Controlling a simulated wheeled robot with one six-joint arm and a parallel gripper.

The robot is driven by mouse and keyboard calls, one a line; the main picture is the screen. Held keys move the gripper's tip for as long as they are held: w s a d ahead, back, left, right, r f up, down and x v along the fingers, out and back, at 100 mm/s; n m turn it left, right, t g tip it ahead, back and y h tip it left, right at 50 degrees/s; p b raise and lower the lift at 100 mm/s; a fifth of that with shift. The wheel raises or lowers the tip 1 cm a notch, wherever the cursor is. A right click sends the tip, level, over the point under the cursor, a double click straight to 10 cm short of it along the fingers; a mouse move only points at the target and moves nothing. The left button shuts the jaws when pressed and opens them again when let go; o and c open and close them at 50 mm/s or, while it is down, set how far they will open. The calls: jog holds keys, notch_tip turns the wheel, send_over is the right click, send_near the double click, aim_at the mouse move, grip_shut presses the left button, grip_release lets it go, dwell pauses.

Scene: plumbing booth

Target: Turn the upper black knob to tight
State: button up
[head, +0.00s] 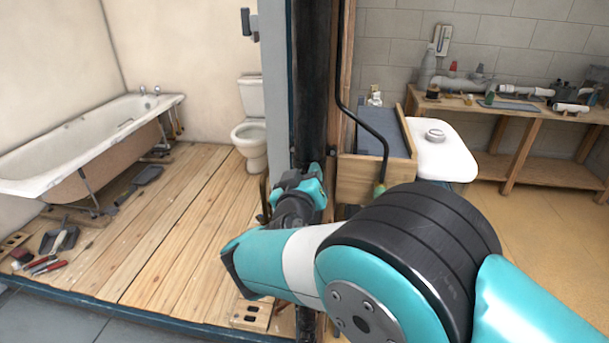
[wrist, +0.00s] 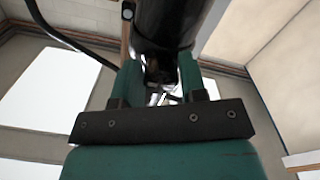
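I cannot clearly make out the upper black knob in either view; my gripper and arm cover that part of the black pipe. The thick black upright pipe (head: 313,80) runs down the wooden post in the head view. My gripper (head: 290,185) is at its lower visible part, mostly hidden by my own wrist. In the wrist view, my two teal fingers (wrist: 160,80) stand apart on either side of the lower end of a shiny black cylinder (wrist: 165,25). A bright gap shows between them. I cannot tell if they touch it.
A thin black bent pipe (head: 362,120) passes close to the right of my gripper.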

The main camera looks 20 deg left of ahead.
jog(key=c, duration=0.5)
jog(key=shift+o, duration=0.2)
jog(key=shift+f, duration=0.1)
